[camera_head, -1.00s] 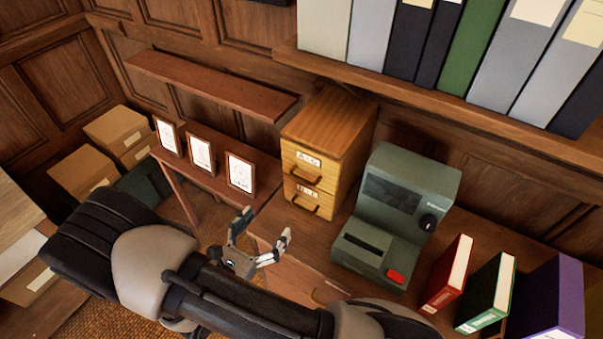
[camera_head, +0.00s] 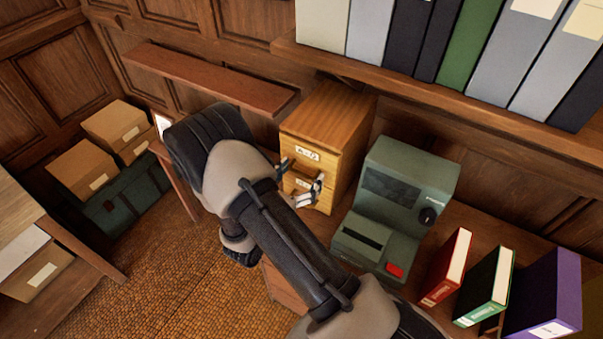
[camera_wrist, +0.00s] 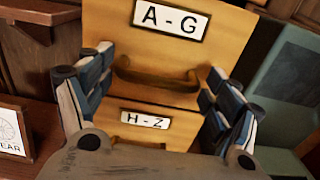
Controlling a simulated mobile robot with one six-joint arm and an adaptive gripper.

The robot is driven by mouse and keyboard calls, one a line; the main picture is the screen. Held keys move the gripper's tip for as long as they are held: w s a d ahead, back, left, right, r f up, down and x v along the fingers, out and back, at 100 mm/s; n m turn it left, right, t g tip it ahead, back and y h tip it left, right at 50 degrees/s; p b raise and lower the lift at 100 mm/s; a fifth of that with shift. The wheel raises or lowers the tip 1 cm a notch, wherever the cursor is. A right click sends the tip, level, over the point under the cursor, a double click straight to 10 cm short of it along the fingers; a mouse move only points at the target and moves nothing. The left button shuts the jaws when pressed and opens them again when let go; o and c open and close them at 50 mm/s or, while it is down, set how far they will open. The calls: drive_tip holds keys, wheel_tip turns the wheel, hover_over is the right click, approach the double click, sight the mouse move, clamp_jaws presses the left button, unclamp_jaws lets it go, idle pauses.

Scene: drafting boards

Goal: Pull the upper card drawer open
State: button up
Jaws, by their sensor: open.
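The wooden card cabinet (camera_head: 337,120) stands on the desk. In the wrist view its upper drawer (camera_wrist: 230,30) is labelled A - G and has a curved brown handle (camera_wrist: 155,80). The lower drawer (camera_wrist: 180,130) is labelled H - Z. Both drawers look shut. My gripper (camera_wrist: 158,88) is open, its two fingers on either side of the upper handle, with nothing between them gripped. In the head view my gripper (camera_head: 302,178) is in front of the cabinet's face. There my arm and fingers hide parts of the drawer fronts and the handles. I cannot tell whether the fingers touch the drawer front.
A green-grey machine (camera_head: 400,200) stands close to the right of the cabinet. Red (camera_head: 447,268), green (camera_head: 486,292) and purple (camera_head: 545,298) binders stand further right. A framed card (camera_wrist: 14,130) is left of the cabinet. A binder shelf (camera_head: 450,105) hangs above.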

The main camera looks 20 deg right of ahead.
drive_tip(key=shift+w+d, duration=0.15)
drive_tip(key=shift+d, duration=0.05)
drive_tip(key=shift+c, duration=0.2)
drive_tip(key=c, duration=1.3)
drive_tip(key=shift+o, duration=0.2)
drive_tip(key=shift+a, duration=0.15)
drive_tip(key=b+v, duration=0.1)
drive_tip(key=v, duration=2)
